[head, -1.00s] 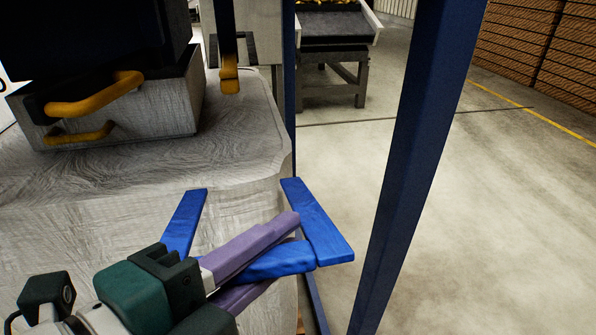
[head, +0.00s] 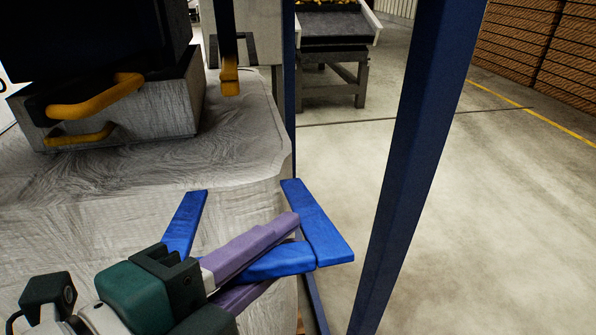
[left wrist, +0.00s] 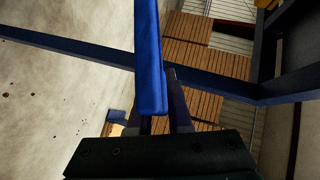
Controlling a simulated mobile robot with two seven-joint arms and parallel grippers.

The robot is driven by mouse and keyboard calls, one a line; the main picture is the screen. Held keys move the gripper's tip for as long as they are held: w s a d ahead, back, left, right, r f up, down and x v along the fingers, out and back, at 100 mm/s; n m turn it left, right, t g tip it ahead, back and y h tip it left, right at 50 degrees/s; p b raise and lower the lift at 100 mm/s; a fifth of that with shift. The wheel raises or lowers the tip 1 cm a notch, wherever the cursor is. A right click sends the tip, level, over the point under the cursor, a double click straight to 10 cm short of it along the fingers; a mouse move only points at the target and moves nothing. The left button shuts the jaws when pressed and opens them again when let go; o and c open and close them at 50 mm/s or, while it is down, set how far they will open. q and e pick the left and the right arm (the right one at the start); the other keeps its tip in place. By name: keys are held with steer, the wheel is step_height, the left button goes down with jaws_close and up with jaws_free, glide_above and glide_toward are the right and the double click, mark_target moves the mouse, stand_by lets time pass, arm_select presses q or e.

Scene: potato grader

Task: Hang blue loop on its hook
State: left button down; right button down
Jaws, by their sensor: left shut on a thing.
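The blue loop (head: 318,222) is a flat-sided blue band in the head view, at the lower middle. My left gripper (head: 283,243) comes in from the lower left, with purple fingers shut on one side of the loop. Part of the loop shows left of the fingers, and part is hidden behind them. In the left wrist view a blue bar of the loop (left wrist: 150,60) runs down to the fingers. A yellow hook-like piece (head: 230,80) hangs at the end of a dark bar at upper middle; I cannot tell whether it is the loop's hook. My right gripper is not in view.
A dark blue post (head: 415,150) stands right of the loop. A grey wood-grained machine body (head: 100,185) fills the left, with a box bearing yellow handles (head: 95,95) on it. A grey stand (head: 335,60) is behind. Stacked wooden crates (head: 535,50) stand far right. Concrete floor between is clear.

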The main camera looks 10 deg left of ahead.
arm_select(q)
steer(key=w+a+r+n+g+p, duration=0.2)
steer(key=w+r+g+p, duration=0.2)
steer(key=p, duration=1.1)
steer(key=shift+w+r+n, duration=0.4)
steer(key=shift+w+r, duration=0.45)
steer(key=shift+r, duration=1)
steer(key=c, duration=0.9)
jaws_free()
steer(key=shift+w, duration=0.15)
steer(key=shift+o, duration=0.3)
steer(key=shift+s, duration=0.2)
steer(key=p+v, duration=0.2)
steer(key=v, duration=0.7)
steer(key=shift+s+r, duration=0.2)
steer(key=shift+r, duration=0.15)
steer(key=shift+a, duration=0.15)
